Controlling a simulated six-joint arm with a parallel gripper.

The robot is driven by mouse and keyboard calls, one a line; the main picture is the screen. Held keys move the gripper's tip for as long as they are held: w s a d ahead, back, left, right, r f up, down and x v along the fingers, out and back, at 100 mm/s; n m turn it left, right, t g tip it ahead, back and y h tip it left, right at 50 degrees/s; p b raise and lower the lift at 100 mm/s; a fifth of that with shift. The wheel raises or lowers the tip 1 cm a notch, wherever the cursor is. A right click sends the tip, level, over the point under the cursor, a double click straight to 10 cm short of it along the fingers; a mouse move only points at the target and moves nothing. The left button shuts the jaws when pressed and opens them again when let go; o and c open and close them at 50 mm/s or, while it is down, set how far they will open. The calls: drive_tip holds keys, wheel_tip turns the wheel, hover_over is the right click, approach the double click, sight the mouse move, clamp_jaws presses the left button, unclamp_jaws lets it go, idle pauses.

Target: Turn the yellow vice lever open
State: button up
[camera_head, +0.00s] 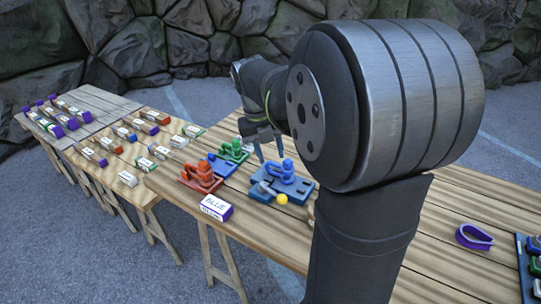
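The yellow lever knob (281,199) shows as a small yellow ball at the front edge of the blue vice (292,189) on the wooden table. The lever's shaft is too small to make out. My gripper (271,157) is above and behind the blue vice, pointing down, apart from the knob. Its two fingers look spread, with nothing seen between them. My arm hides the table right of the vice.
A red fixture (201,177) and a green fixture (234,151) stand left of the vice. A box marked BLUE (215,207) lies in front. A purple loop (474,237) and a dark rack (531,266) are at right. Labelled blocks (129,178) cover the left table.

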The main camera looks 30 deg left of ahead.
sight(272, 193)
drive_tip(key=shift+s+f, duration=0.2)
drive_tip(key=shift+s, duration=0.05)
drive_tip(key=c, duration=0.3)
drive_tip(key=s+f+m, duration=0.1)
drive_tip(key=s+m, duration=0.1)
drive_tip(key=s+d+f+m, duration=0.1)
drive_tip(key=s+f+m, duration=0.1)
drive_tip(key=m, duration=0.1)
drive_tip(key=s+d+f+m+t+y, duration=0.1)
drive_tip(key=s+m, duration=0.1)
drive_tip(key=m, duration=0.1)
drive_tip(key=shift+s+f, duration=0.1)
drive_tip(key=shift+f, duration=0.1)
clamp_jaws()
drive_tip(key=shift+m, duration=0.4)
drive_tip(key=x, duration=1)
drive_tip(key=shift+s+f, duration=0.2)
drive_tip(key=shift+s, duration=0.05)
drive_tip(key=w, duration=0.2)
drive_tip(key=shift+w+f, duration=0.25)
drive_tip(key=shift+f, duration=0.05)
drive_tip(key=shift+w+f, duration=0.15)
drive_tip(key=shift+w, duration=0.6)
